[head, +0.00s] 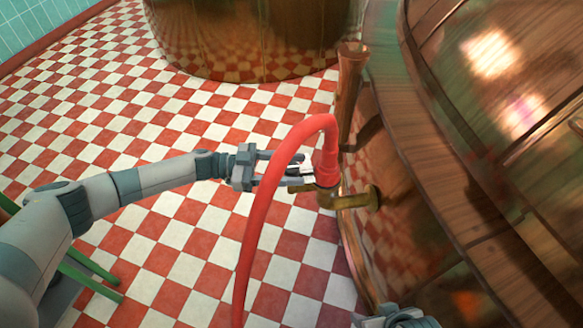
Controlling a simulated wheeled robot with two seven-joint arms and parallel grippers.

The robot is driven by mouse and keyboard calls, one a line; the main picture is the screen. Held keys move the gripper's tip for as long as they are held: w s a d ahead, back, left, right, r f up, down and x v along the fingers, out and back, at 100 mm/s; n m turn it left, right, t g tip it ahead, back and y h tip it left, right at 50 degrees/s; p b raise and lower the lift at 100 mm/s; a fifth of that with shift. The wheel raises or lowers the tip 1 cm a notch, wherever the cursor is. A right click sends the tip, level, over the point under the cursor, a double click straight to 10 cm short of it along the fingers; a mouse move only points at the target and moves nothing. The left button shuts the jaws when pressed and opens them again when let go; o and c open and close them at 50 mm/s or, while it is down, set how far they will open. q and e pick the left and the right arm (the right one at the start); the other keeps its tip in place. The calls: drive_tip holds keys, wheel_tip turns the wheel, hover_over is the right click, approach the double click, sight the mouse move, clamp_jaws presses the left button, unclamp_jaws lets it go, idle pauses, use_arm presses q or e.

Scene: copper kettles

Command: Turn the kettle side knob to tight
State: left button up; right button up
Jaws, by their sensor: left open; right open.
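The copper kettle (385,225) fills the right side of the head view. A brass side fitting (360,197) sticks out low on its wall, with a red collar (326,170) and red hose (262,215) above it. A small knob or lever seems to sit by the fitting, partly hidden by my fingers and the hose. My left gripper (298,172) is open, its fingers pointing right at the fitting, behind the hose in this view. I cannot tell whether they touch the fitting. My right gripper (402,318) only partly shows at the bottom edge, near the kettle wall.
A second copper vessel (250,40) stands at the back. A copper pipe (349,90) rises beside the kettle's wooden rim (440,150). Green bars (95,270) show at lower left. The red and white checked floor (130,110) is clear at upper left.

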use_arm(q)
drive_tip(key=shift+a, duration=0.15)
drive_tip(key=shift+a, duration=0.6)
drive_tip(key=a+b, duration=0.1)
drive_tip(key=a, duration=1.5)
drive_tip(key=shift+w+b, duration=0.3)
drive_tip(key=shift+b, duration=0.1)
use_arm(e)
drive_tip(key=shift+w+a+t+y, duration=0.2)
drive_tip(key=shift+w+a+t, duration=0.2)
drive_tip(key=shift+a, duration=0.2)
drive_tip(key=shift+w+a+t+y, duration=0.2)
drive_tip(key=shift+w+a+t, duration=0.15)
drive_tip(key=shift+a, duration=0.25)
drive_tip(key=shift+d, duration=0.1)
use_arm(q)
drive_tip(key=shift+s+f, duration=0.1)
